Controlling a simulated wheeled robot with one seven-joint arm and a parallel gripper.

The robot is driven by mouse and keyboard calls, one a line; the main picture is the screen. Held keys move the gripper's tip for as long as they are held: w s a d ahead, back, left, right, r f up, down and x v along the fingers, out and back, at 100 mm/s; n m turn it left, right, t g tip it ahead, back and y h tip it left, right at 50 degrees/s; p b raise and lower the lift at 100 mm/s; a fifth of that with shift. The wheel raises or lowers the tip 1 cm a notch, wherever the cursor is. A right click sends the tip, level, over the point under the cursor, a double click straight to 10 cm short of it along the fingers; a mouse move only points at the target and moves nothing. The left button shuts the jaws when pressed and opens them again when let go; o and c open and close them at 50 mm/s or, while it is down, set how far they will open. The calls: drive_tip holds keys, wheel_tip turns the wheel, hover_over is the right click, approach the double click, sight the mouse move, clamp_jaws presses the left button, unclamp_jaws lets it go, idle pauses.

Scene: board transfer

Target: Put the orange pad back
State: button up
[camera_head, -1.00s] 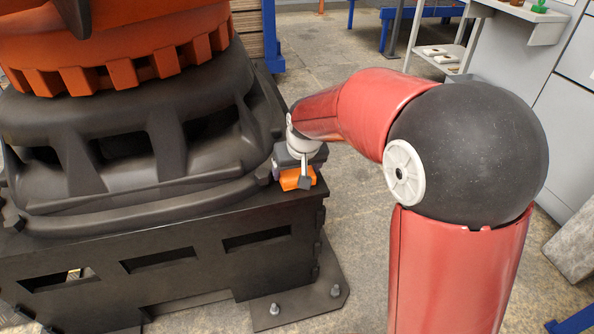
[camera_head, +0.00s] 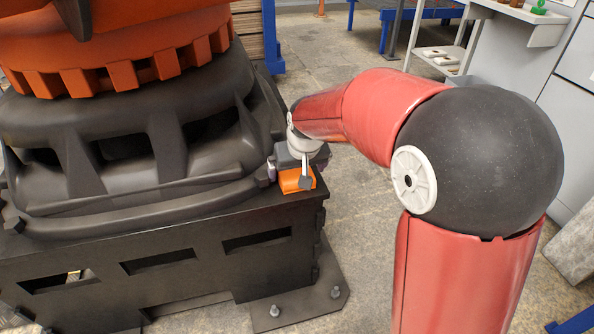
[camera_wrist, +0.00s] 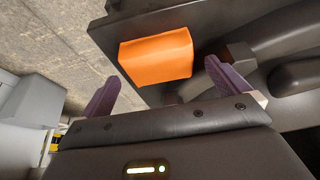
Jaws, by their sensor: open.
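The orange pad (camera_head: 297,181) rests on the near right corner of the dark machine base (camera_head: 150,228), directly beneath my gripper (camera_head: 302,168). In the wrist view the orange pad (camera_wrist: 156,58) lies on the dark surface, ahead of and between the purple fingertips. My gripper (camera_wrist: 160,85) is open, with its fingers spread wider than the pad. The fingers do not touch the pad in that view. In the head view, part of the pad is hidden behind my gripper.
The large orange and black machine (camera_head: 120,130) rises just left of the pad. The base has an edge on its right, with bare floor (camera_head: 350,215) beyond. A grey cabinet with a shelf (camera_head: 520,20) stands at the back right.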

drive_tip(key=v, duration=1)
drive_tip(key=shift+s+r+p, duration=0.2)
drive_tip(key=shift+r+p, duration=0.1)
drive_tip(key=shift+p, duration=0.15)
drive_tip(key=s+d+m, duration=0.1)
drive_tip(key=s+d, duration=0.6)
drive_tip(key=s, duration=0.4)
drive_tip(key=s+d+m+t+h, duration=0.1)
drive_tip(key=s+d+m, duration=0.1)
drive_tip(key=s+d, duration=0.5)
drive_tip(key=s+f, duration=0.1)
drive_tip(key=s, duration=0.2)
drive_tip(key=shift+s+d, duration=0.2)
drive_tip(key=shift+s, duration=0.2)
drive_tip(key=shift+r+p, duration=0.45)
drive_tip(key=shift+r, duration=0.05)
